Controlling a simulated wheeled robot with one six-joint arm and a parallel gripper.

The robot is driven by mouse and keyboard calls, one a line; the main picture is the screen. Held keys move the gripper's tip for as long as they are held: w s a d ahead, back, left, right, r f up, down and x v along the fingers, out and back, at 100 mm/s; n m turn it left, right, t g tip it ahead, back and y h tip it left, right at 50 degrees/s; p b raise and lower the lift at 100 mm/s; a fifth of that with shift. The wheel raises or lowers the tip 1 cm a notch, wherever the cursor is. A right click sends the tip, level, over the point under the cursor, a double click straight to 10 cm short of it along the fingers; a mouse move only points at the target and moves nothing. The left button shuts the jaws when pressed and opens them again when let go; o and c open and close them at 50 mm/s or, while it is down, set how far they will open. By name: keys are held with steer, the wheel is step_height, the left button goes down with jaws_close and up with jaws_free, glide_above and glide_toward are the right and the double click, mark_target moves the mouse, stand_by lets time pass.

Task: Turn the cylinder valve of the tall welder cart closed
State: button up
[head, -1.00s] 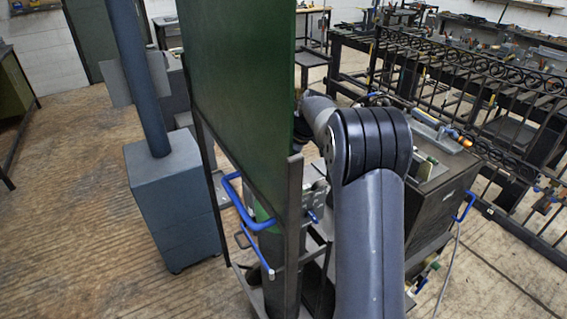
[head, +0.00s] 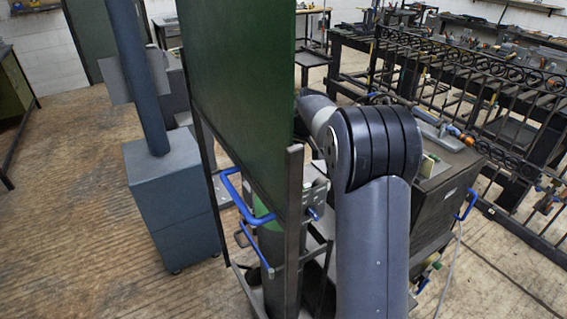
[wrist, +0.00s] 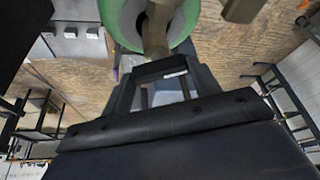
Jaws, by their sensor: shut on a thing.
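The tall welder cart (head: 294,215) stands in front of me, with a green panel (head: 240,85) and blue handles. Its green cylinder (head: 268,212) shows only partly behind the cart frame in the head view. In the wrist view the round green cylinder (wrist: 190,18) is at the top, with a brownish valve piece (wrist: 156,32) across its middle. My gripper (wrist: 160,68) reaches up to this piece and is shut on it. In the head view my arm and the panel hide my gripper and the valve.
A dark box-shaped machine (head: 440,190) with tools on top stands right of my arm. A black metal gate (head: 500,85) on a bench is behind it. A blue-grey post on a box base (head: 172,205) stands left. Wooden floor at the far left is open.

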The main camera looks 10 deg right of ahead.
steer(key=m+h, duration=0.1)
steer(key=m, duration=0.1)
steer(key=m+t, duration=0.1)
steer(key=m, duration=0.1)
steer(key=shift+a+m+h, duration=0.15)
steer(key=shift+m+h, duration=0.25)
stand_by(0.4)
steer(key=o, duration=1)
steer(key=b+v, duration=0.1)
steer(key=v, duration=1)
steer(key=shift+b, duration=0.35)
steer(key=shift+f, duration=0.15)
steer(key=p+x, duration=0.1)
steer(key=x, duration=0.9)
steer(key=shift+w+f, duration=0.2)
steer(key=shift+f, duration=0.15)
